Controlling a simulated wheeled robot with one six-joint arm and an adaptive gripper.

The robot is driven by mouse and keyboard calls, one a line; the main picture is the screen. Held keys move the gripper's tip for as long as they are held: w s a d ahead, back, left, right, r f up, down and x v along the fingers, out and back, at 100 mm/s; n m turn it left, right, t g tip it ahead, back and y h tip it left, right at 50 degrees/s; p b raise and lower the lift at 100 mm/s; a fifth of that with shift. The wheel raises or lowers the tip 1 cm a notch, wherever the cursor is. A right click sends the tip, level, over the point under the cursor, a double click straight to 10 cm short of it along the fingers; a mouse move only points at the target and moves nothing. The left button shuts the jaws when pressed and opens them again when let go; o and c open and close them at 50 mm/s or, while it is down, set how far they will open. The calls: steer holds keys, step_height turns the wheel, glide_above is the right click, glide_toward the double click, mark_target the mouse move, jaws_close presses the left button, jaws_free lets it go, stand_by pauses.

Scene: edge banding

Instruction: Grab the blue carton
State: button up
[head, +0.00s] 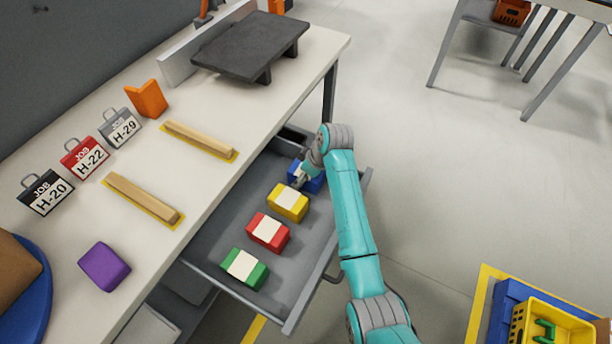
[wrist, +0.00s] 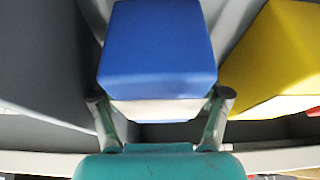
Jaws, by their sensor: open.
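The blue carton (head: 307,183) lies in the open grey drawer, at the far end of a row of cartons. It has a pale band, and in the head view my arm partly covers it. In the wrist view the blue carton (wrist: 157,50) fills the upper middle. My gripper (wrist: 160,102) is open, with one finger on each side of the carton's banded end. I cannot tell whether the fingers touch it. In the head view my gripper (head: 300,178) is at the carton, mostly hidden by my wrist.
A yellow carton (head: 288,202) lies close beside the blue one, then a red carton (head: 268,232) and a green carton (head: 244,267). The drawer (head: 215,240) has raised walls. The workbench (head: 215,190) stands to its left.

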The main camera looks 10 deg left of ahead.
steer(key=shift+c, duration=0.2)
steer(key=c, duration=1)
